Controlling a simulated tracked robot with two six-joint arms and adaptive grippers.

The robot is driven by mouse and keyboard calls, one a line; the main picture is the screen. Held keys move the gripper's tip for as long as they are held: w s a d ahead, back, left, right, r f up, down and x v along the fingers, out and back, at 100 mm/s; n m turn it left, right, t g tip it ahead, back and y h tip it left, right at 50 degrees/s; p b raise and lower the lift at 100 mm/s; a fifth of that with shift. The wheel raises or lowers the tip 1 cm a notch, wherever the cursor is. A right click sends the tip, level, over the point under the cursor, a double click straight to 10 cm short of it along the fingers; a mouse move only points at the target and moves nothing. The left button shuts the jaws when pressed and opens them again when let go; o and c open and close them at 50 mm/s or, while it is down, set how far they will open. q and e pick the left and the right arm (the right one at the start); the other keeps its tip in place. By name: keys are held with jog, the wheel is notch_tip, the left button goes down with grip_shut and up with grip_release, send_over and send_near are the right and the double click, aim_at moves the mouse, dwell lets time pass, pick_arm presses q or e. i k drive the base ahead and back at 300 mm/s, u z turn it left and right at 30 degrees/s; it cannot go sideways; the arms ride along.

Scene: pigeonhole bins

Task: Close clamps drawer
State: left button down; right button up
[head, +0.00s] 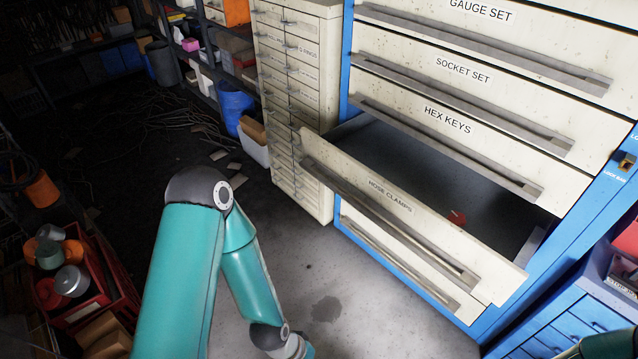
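The drawer labelled "HOSE CLAMPS" (390,198) is pulled well out of the blue-framed cabinet (581,245). Its cream front stands apart from the cabinet face, and its dark inside shows a small red object (457,217). A long metal handle (385,218) runs along its front. My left arm comes in from the lower left and bends down toward the bottom edge, in front of the drawer and apart from it. My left gripper is out of the picture below. Only a bit of teal from my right arm shows at the lower right corner; its gripper is not seen.
Drawers labelled "HEX KEYS" (447,120), "SOCKET SET" (462,70) and "GAUGE SET" (480,10) are shut above. A narrow cream drawer unit (290,90) stands left of the cabinet. A red crate (120,290) sits lower left. Bare concrete floor (345,290) lies before the drawer.

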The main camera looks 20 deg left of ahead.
aim_at(405, 186)
jog(key=z, duration=0.15)
jog(key=i, duration=0.9)
jog(key=u, duration=0.05)
